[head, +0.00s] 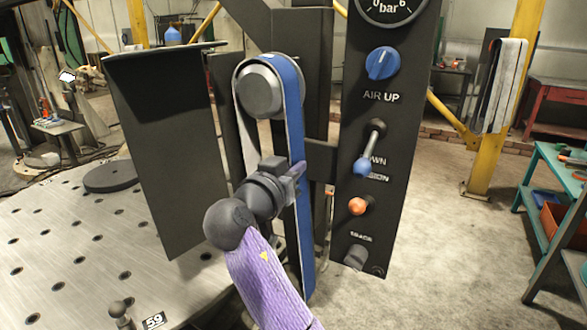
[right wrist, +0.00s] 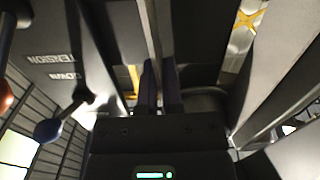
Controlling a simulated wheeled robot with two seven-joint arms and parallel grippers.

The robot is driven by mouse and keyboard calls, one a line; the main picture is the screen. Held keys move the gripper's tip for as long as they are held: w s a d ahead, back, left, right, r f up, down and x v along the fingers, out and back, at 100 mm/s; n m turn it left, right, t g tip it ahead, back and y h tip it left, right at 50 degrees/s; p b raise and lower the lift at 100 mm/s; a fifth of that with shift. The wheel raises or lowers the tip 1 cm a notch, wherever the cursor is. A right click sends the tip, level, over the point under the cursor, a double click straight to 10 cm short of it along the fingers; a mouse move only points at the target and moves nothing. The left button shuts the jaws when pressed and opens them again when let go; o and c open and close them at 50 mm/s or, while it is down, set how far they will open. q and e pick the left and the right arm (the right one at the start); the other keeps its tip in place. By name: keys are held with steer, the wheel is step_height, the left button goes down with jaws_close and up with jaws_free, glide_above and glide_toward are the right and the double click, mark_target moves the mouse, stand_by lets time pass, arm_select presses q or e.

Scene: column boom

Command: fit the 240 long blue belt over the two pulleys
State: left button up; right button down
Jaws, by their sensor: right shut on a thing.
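The blue belt (head: 294,100) loops over the upper pulley (head: 260,92), a grey metal drum, in the head view. Its right strand hangs down past my gripper; its left strand shows a paler inner face. My right gripper (head: 299,170) is shut on the right strand, below the upper pulley. In the right wrist view, the strand (right wrist: 153,35) runs down between the two close fingers (right wrist: 160,88). The lower pulley cannot be made out; my right arm covers the area below. My left gripper is not in view.
A dark panel (head: 398,120) stands close right, with a blue AIR UP knob (head: 383,62), a blue-ended lever (head: 362,166) and an orange knob (head: 358,206). A dark plate (head: 155,130) stands left over the perforated table (head: 60,250). Pale belts (head: 500,85) hang far right.

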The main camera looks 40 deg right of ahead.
steer(key=shift+a, duration=0.1)
steer(key=shift+c, duration=1.9)
jaws_free()
steer(key=v, duration=0.7)
steer(key=shift+s, duration=0.1)
